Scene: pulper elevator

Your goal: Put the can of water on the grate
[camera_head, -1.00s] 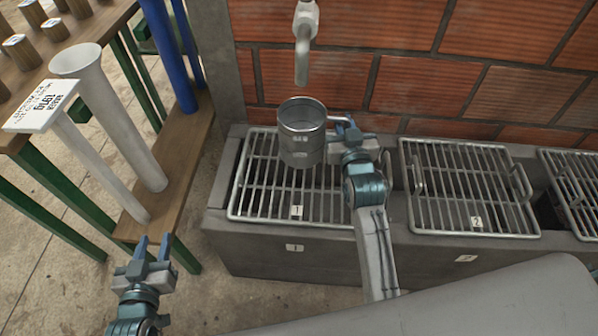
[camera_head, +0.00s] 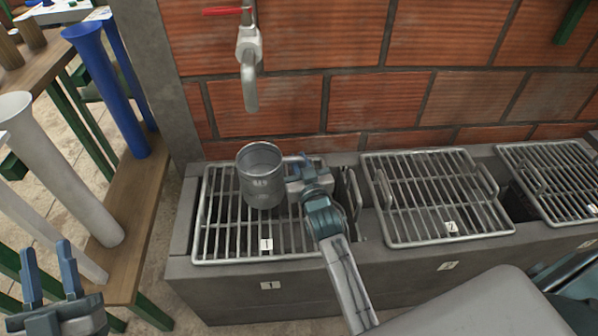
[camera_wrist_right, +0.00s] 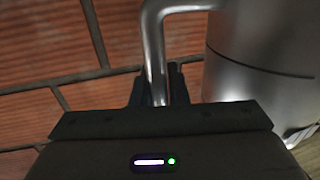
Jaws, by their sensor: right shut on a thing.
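The metal can (camera_head: 261,178) is upright at the grate labelled 1 (camera_head: 222,240), over its bars, below the tap. I cannot tell whether its bottom touches the bars or hangs just above them. My right gripper (camera_head: 297,168) is shut on the can's handle, on the can's right side. In the right wrist view the handle (camera_wrist_right: 154,50) runs down between the fingers, and the can's wall (camera_wrist_right: 262,65) fills the right. What is inside the can is hidden. My left gripper (camera_head: 50,272) is open and empty at the lower left, far from the can.
A tap (camera_head: 248,60) with a red lever is on the brick wall behind the can. A second grate labelled 2 (camera_head: 430,200) and a third (camera_head: 560,180) lie to the right on the concrete trough. A wooden bench (camera_head: 135,205) with blue and white tubes stands left.

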